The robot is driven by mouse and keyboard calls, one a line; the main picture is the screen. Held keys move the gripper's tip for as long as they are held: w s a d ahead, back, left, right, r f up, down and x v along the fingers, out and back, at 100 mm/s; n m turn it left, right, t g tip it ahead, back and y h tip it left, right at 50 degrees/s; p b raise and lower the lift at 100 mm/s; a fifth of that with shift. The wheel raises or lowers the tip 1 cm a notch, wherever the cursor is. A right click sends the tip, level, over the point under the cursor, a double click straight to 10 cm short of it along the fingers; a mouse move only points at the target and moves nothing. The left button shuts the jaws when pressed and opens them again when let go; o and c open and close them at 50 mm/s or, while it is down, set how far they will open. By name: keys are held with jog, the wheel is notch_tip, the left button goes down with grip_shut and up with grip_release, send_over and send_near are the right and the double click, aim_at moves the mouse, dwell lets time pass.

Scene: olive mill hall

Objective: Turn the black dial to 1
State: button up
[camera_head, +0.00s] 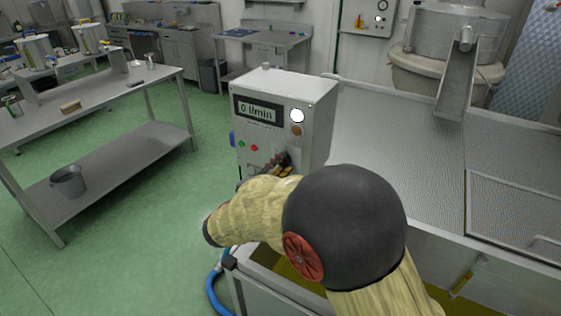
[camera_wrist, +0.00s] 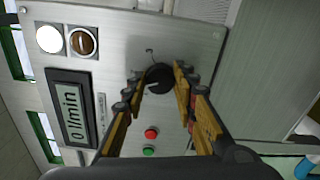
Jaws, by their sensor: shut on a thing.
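The black dial (camera_wrist: 158,77) is on the front of a grey control box (camera_head: 312,100). In the wrist view it sits between the tips of my gripper (camera_wrist: 160,79), which is shut on it. A small mark like a number shows beside the dial, but I cannot read the dial's setting. The display (camera_head: 258,109) reads "0 l/min".
A red button (camera_wrist: 151,133) and a green button (camera_wrist: 148,151) sit close to the fingers. A white round lamp (camera_head: 297,116) and a brown round knob (camera_head: 296,131) are higher on the panel. A metal table (camera_head: 150,82) stands at left, with open green floor before it.

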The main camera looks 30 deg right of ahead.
jog(key=n+p, duration=0.3)
jog(key=n, duration=0.1)
jog(key=shift+r+n+p, duration=0.15)
jog(key=shift+n+p, duration=1.4)
jog(key=shift+n, duration=0.25)
jog(key=shift+f, duration=0.2)
jog(key=o, duration=1.1)
jog(key=shift+o, duration=0.2)
jog(key=shift+a, duration=0.15)
jog(key=v, duration=1.1)
jog(key=shift+s+a, duration=0.3)
